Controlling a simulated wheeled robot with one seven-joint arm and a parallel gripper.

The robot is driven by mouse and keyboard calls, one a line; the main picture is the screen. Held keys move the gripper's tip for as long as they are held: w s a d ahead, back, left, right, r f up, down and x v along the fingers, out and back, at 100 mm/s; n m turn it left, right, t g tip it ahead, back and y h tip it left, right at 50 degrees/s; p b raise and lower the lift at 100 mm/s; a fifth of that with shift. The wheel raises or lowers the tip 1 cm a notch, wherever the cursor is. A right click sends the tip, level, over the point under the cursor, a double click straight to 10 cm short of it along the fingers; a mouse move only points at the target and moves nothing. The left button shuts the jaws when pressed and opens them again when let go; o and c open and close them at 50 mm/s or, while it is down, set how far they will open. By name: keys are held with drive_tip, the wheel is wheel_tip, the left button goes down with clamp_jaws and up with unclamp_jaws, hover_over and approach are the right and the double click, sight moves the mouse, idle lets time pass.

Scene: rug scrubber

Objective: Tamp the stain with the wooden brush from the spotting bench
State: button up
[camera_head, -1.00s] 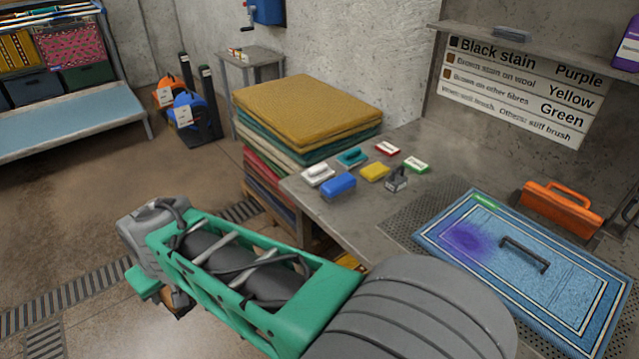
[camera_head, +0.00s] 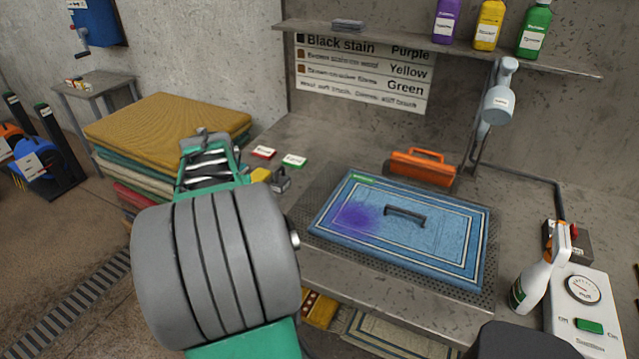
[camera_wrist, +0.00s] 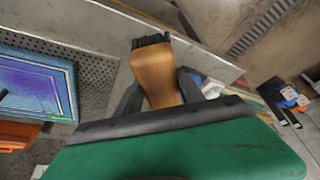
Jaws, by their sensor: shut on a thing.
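My gripper (camera_wrist: 155,85) is shut on the wooden brush (camera_wrist: 155,72), which shows in the wrist view as a brown wooden handle with dark bristles pointing away from the gripper. In the head view my arm hides the gripper and the brush. The purple stain (camera_head: 360,215) is on the left part of a blue bordered rug (camera_head: 455,245) on the spotting bench (camera_head: 325,262). The rug also shows at the left of the wrist view (camera_wrist: 35,85), apart from the brush.
A dark handle (camera_head: 405,213) lies on the rug. Behind it is an orange tool (camera_head: 420,168). A spray bottle (camera_head: 535,275) and a gauge box (camera_head: 580,300) stand at the right. Stacked rugs (camera_head: 170,120) are at the left. Purple, yellow and green bottles (camera_head: 488,25) stand on the shelf.

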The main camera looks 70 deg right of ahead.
drive_tip(key=s+d+m+g+p, duration=0.1)
drive_tip(key=s+d+m, duration=0.3)
drive_tip(key=s+d, duration=0.6)
drive_tip(key=s+d+m+g+p, duration=0.15)
drive_tip(key=s+d+m, duration=0.4)
drive_tip(key=s, duration=0.95)
drive_tip(key=shift+n+h, duration=0.5)
drive_tip(key=shift+n, duration=0.45)
drive_tip(key=shift+w+a+b+x, duration=0.1)
drive_tip(key=shift+a+b+x, duration=0.05)
drive_tip(key=shift+b+x, duration=0.65)
drive_tip(key=shift+w+a+b+x, duration=0.1)
drive_tip(key=shift+b+x, duration=0.35)
drive_tip(key=shift+x, duration=0.6)
drive_tip(key=shift+w+a+b+x, duration=0.1)
drive_tip(key=shift+a+b+x, duration=0.05)
drive_tip(key=shift+b+x, duration=0.65)
drive_tip(key=shift+f, duration=0.25)
drive_tip(key=shift+f+b, duration=0.4)
drive_tip(key=shift+f, duration=0.4)
drive_tip(key=shift+r+p, duration=0.35)
drive_tip(key=shift+r, duration=0.3)
drive_tip(key=shift+f+b, duration=0.4)
drive_tip(key=shift+f, duration=0.15)
